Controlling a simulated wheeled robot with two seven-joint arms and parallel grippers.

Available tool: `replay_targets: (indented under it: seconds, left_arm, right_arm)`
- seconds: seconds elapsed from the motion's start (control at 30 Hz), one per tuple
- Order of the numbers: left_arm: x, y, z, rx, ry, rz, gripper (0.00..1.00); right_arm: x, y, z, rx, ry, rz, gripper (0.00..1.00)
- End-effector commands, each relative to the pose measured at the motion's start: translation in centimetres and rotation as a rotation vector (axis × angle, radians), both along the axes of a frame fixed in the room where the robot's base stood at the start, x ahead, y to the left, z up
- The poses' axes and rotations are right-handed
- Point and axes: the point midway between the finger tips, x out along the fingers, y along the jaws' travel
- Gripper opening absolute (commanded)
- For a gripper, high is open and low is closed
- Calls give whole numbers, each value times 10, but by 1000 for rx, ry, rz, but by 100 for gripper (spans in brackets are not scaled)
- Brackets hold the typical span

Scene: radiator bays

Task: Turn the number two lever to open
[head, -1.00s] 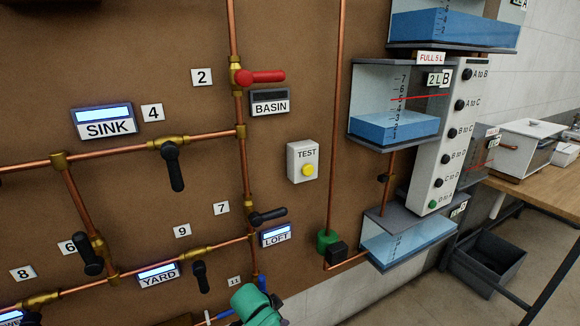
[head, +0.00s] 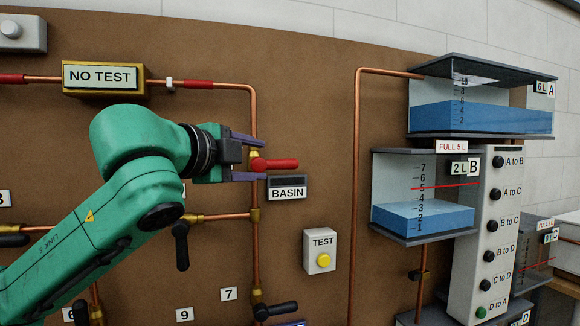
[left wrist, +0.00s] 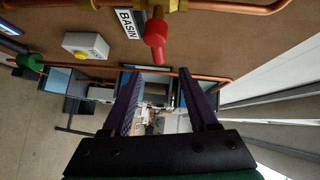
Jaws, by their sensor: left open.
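The number two lever (head: 275,164) is red and sits on a brass valve on a vertical copper pipe. Its handle points right, crosswise to the pipe. In the left wrist view the lever (left wrist: 155,38) shows ahead of the fingertips, between their lines and nearer the left finger. My left gripper (head: 262,158) is open, with one finger above and one below the lever's height in the head view; no contact is visible. Its fingers (left wrist: 160,76) hold nothing. The "2" label is hidden, apparently behind my left arm. My right gripper is not in view.
The dark BASIN display (head: 287,188) sits just below right of the lever. A TEST box (head: 319,251) with a yellow button is lower down. A black lever (head: 181,246) hangs below my left arm. Water tanks (head: 423,216) stand at the right.

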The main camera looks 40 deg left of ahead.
Motion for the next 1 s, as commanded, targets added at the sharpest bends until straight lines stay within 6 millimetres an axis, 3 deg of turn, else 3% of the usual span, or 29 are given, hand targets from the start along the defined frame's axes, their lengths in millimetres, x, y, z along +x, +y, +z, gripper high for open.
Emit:
replay_targets:
  seconds: [0.3, 0.5, 0.83, 0.87, 1.0]
  left_arm:
    - [81, 13, -1, -6, 9, -4, 60]
    - [120, 21, -9, -10, 1, -3, 60]
    - [131, 22, -19, -2, 1, -1, 60]
    - [131, 22, -19, -2, 1, -1, 56]
    - [131, 22, -19, -2, 1, -1, 2]
  right_arm:
    - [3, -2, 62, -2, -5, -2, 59]
    - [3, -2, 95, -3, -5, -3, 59]
    - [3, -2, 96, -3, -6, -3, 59]
    - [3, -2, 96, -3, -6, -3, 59]
    - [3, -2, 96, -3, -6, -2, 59]
